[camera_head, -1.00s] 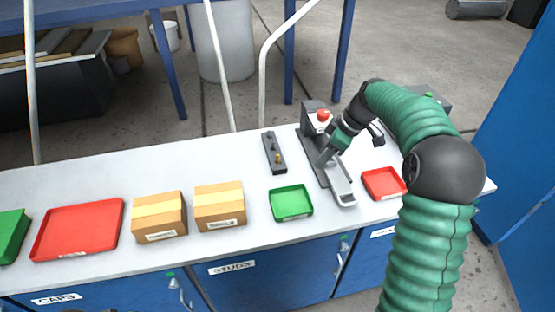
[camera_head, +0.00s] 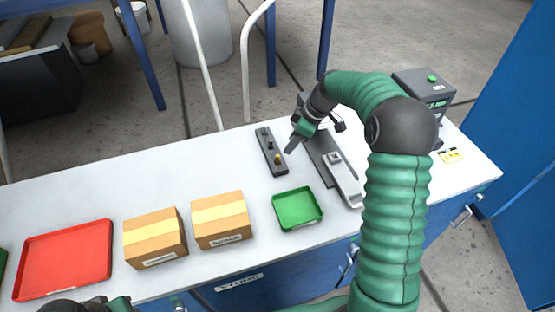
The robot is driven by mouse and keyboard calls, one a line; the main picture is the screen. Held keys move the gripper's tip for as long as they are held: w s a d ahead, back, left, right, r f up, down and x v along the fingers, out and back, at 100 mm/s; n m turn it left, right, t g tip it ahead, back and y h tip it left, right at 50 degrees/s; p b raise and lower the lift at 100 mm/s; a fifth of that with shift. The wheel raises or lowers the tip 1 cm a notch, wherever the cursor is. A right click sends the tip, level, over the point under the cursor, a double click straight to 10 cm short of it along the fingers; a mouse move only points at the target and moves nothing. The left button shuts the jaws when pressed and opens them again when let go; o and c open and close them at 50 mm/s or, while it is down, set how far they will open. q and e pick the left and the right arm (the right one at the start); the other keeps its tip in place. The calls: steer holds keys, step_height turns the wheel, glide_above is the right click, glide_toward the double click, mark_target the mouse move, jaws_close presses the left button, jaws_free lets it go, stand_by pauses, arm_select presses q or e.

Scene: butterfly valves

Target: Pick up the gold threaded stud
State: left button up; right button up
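The gold threaded stud (camera_head: 278,159) is a tiny gold piece upright in the near part of a narrow dark holder (camera_head: 267,153), in front of darker pegs. My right gripper (camera_head: 291,147) points down just right of the holder, close to the stud in the picture but apart from it. Its fingers overlap in this view, so their opening cannot be told, and I see nothing held. A dark and green part of my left arm (camera_head: 92,305) shows at the bottom left edge; its fingers cannot be made out.
A grey device (camera_head: 345,182) stands right of the holder, partly behind my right arm. A green tray (camera_head: 316,220), two cardboard boxes (camera_head: 152,252) (camera_head: 218,237) and a red tray (camera_head: 104,262) line the front. A dark box with a green button (camera_head: 424,90) is at right.

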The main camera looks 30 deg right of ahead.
mark_target(278, 156)
steer(key=x, duration=0.3)
steer(key=p+x, duration=0.1)
steer(key=x, duration=0.3)
steer(key=w+x, duration=0.1)
steer(key=x, duration=0.3)
steer(key=shift+r, duration=0.2)
steer(key=shift+s+r, duration=0.1)
jaws_close()
